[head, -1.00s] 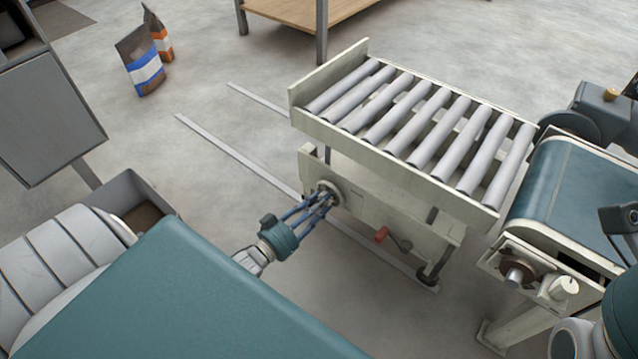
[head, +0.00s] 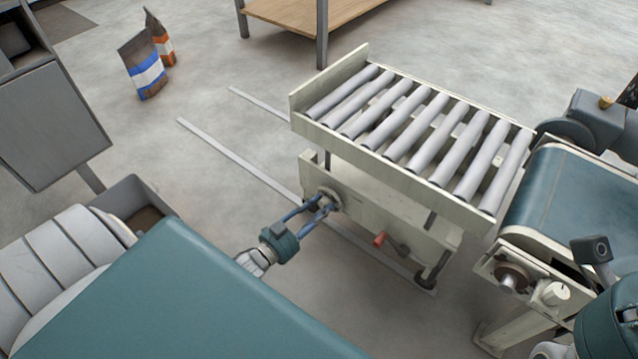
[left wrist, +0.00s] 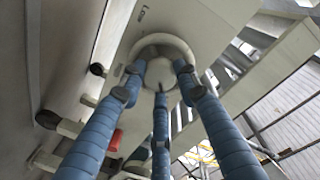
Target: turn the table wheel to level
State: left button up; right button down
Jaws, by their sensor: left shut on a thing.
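The roller table (head: 392,152) has a cream frame and several grey rollers, standing on a cream base. Whether its top is level is hard to tell. The table wheel (head: 335,199) is a small pale round handwheel on the base's near side, at the left. It also shows in the left wrist view (left wrist: 160,47), as a pale ring with a hub. My left gripper (head: 325,206) is shut on the wheel, its blue fingers around the rim. The fingers partly cover the wheel. My right gripper is out of view; only part of my right arm shows at lower right.
A red knob (head: 380,239) sits on the base, right of the wheel. A teal belt conveyor (head: 570,195) stands close to the table's right end. Two bags (head: 147,72) stand on the floor at upper left. Floor left of the table is open.

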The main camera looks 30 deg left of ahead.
pick_arm(q)
jog(key=shift+r, duration=0.1)
jog(key=o, duration=1.2)
jog(key=shift+s, duration=0.5)
jog(key=s, duration=0.3)
jog(key=s+a, duration=0.1)
jog(key=s, duration=0.7)
jog(key=shift+a+r, duration=0.15)
jog(key=shift+a, duration=0.25)
